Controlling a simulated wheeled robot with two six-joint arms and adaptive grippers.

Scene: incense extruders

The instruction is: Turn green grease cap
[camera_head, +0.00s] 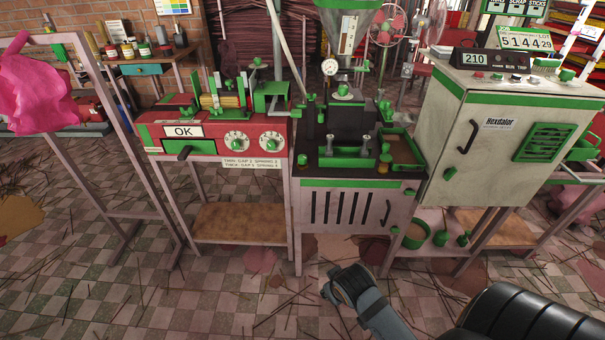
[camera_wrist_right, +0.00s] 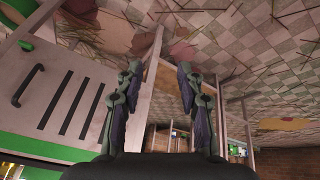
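Several small green caps and knobs show on the middle machine (camera_head: 350,205) in the head view, and I cannot tell for sure which one is the grease cap. One green knob (camera_head: 302,159) is on its left side, and a green-topped part (camera_head: 385,158) stands near its right-hand tray. My right arm comes in low in front of this machine, well below and apart from these caps. In the right wrist view my right gripper (camera_wrist_right: 160,95) has its two fingers spread wide with nothing between them. My left gripper is in neither view.
A red machine (camera_head: 215,138) with dials and an OK sign stands to the left. A grey cabinet (camera_head: 490,140) with a green vent stands to the right. A metal frame (camera_head: 120,150) with a pink bag (camera_head: 38,90) is at far left. The tiled floor (camera_head: 225,290) has scattered sticks.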

